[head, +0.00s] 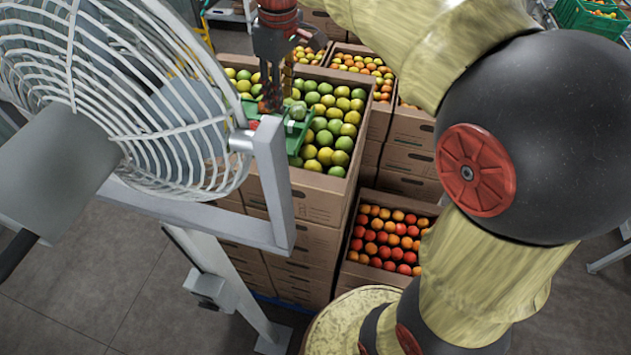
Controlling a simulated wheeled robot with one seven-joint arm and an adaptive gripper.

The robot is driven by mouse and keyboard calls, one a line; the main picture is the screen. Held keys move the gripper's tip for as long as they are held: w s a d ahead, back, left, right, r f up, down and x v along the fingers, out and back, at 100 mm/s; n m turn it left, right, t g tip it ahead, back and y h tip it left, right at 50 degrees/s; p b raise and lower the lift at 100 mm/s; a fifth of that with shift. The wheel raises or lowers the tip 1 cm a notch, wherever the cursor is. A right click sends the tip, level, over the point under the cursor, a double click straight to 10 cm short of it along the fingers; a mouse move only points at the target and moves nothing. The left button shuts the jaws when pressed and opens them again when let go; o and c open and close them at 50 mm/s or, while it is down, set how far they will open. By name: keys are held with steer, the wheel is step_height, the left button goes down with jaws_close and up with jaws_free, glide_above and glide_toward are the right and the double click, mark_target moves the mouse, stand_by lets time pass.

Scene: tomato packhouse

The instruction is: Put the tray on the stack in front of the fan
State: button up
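A small green tray (294,138) shows at the top of the stack in front of the fan, partly hidden behind the fan's grey frame. A red fruit and a green one show at it. The stack (318,200) is of brown cartons, and its top carton is full of green and yellow tomatoes. My gripper (276,96) points down over the left part of this carton, right at the tray. I cannot tell whether its fingers grip the tray's rim or whether the tray rests on the tomatoes or hangs just above them.
A large fan (130,95) in a white cage stands at the left, its grey frame (272,185) close to my gripper. More carton stacks (410,150) stand behind and to the right. A lower carton holds red tomatoes (385,240). Green crates (590,18) are at the top right. Grey floor is clear at lower left.

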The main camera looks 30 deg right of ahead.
steer(key=s+a+f+m+t, duration=0.1)
steer(key=s+f+m+t, duration=0.1)
steer(key=s, duration=0.9)
steer(key=s+a+f+m+t, duration=0.2)
steer(key=s+f+m, duration=0.2)
steer(key=s, duration=0.7)
steer(key=shift+s+a+f, duration=0.15)
steer(key=shift+a+f, duration=0.05)
steer(key=shift+f, duration=0.65)
steer(key=shift+f, duration=0.1)
